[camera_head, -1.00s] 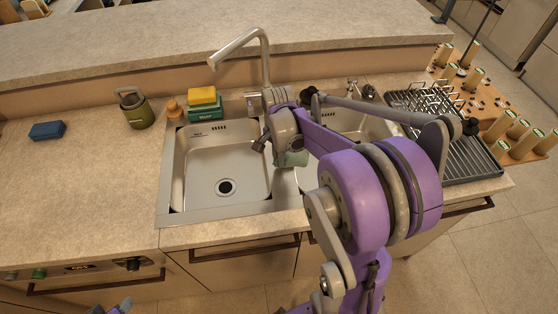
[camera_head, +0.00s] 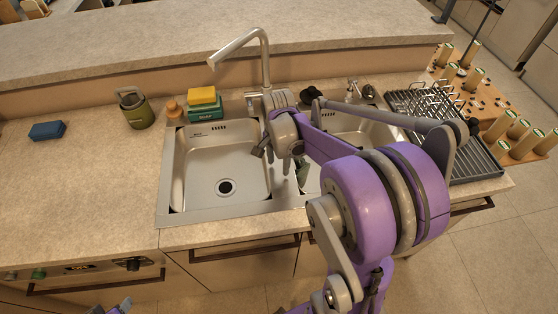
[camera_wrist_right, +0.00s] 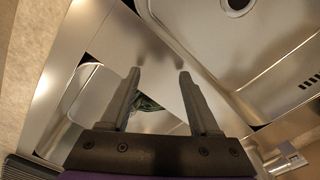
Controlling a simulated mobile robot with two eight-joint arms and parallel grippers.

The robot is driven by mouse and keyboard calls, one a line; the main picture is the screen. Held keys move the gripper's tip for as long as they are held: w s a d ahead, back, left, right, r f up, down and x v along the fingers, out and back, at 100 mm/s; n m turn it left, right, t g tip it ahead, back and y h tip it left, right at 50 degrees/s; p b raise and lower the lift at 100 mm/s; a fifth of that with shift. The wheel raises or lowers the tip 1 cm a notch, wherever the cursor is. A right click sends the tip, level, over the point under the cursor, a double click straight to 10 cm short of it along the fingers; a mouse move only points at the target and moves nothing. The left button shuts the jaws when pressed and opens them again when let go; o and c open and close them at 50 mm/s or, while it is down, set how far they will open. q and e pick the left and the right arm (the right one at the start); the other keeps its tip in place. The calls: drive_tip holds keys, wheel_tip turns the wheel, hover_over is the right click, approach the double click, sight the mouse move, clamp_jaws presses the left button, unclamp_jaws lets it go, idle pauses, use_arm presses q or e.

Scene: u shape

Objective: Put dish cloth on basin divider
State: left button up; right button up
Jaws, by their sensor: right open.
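My right gripper (camera_head: 267,149) is over the strip between the two sink basins. In the right wrist view its two fingers (camera_wrist_right: 158,72) are spread apart. The green dish cloth shows as a small dark patch (camera_head: 302,172) just right of the gripper, on the right-basin side of the basin divider (camera_wrist_right: 150,60). In the wrist view a bit of the cloth (camera_wrist_right: 146,103) shows between the fingers, near their base; the rest is hidden. I cannot tell whether the cloth rests on the divider. Part of my left arm shows at the bottom edge; its jaws are unclear.
The left basin (camera_head: 205,185) is empty. A faucet (camera_head: 262,65) stands behind the divider. A dish rack (camera_head: 440,125) is at right.

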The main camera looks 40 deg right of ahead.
drive_tip(key=shift+s+a+r+p, duration=0.15)
drive_tip(key=shift+r+p, duration=0.1)
drive_tip(key=shift+r, duration=0.35)
drive_tip(key=shift+s+a+r+p, duration=0.15)
drive_tip(key=shift+r+p, duration=0.1)
drive_tip(key=shift+r, duration=0.3)
drive_tip(key=shift+s+a+r, duration=0.1)
drive_tip(key=shift+a+r, duration=0.15)
drive_tip(key=shift+r, duration=0.6)
use_arm(q)
drive_tip(key=r, duration=0.1)
drive_tip(key=w+r, duration=0.1)
drive_tip(key=shift+w+r+p, duration=0.3)
drive_tip(key=shift+r+p, duration=0.1)
use_arm(e)
wheel_tip(320, 180, up, 6)
drive_tip(key=s+a, duration=0.2)
drive_tip(key=shift+s, duration=0.2)
use_arm(q)
drive_tip(key=shift+w, duration=0.1)
use_arm(e)
drive_tip(key=shift+w+d, duration=0.1)
